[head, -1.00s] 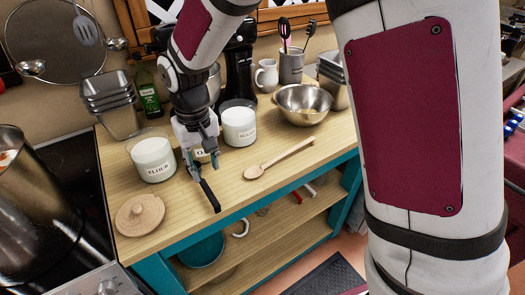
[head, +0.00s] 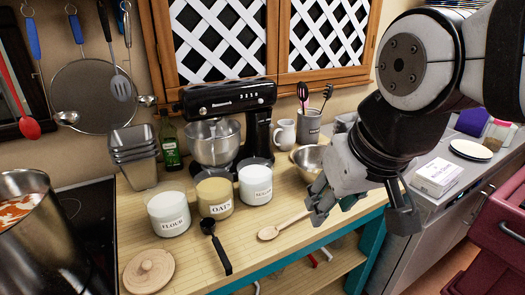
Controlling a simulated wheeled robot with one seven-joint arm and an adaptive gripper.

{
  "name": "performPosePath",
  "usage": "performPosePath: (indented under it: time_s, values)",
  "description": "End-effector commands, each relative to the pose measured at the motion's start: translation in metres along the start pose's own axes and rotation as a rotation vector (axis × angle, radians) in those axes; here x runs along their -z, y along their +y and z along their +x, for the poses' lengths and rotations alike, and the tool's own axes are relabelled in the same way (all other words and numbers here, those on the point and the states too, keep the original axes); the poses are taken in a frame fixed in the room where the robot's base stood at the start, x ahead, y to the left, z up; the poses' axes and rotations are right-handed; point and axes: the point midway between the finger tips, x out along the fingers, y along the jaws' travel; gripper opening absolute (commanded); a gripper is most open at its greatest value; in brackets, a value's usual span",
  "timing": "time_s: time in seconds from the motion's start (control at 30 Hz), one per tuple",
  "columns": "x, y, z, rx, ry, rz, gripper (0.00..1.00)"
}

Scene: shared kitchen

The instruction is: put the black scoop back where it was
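The black scoop (head: 216,248) lies on the wooden counter, in front of the oat jar (head: 215,196). Its round bowl end is toward the jar and its handle points to the counter's front edge. My gripper (head: 362,211) is at the right, over the counter's front edge side, well apart from the scoop. Its fingers are spread wide and nothing shows between them. The flour jar (head: 168,214) and the sugar jar (head: 256,184) stand on either side of the oat jar. All three jars look lidless.
A round wooden lid (head: 148,270) lies at the front left. A wooden spoon (head: 283,226) lies right of the scoop. A black stand mixer (head: 228,100), metal tins (head: 136,155) and a steel bowl (head: 305,160) stand behind. A pot (head: 30,215) is at the left.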

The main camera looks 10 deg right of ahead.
Motion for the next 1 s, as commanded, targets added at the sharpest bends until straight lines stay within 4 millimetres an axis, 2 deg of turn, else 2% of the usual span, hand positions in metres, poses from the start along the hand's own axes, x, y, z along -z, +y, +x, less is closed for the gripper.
performPosePath:
  time_s: [0.1, 0.27, 1.0]
  values:
    - [-0.018, 0.008, -0.011, -0.002, 0.039, 0.023, 0.35]
    - [-0.028, 0.011, -0.015, -0.002, 0.059, 0.033, 0.35]
    - [-0.029, 0.011, -0.015, -0.002, 0.060, 0.033, 0.35]
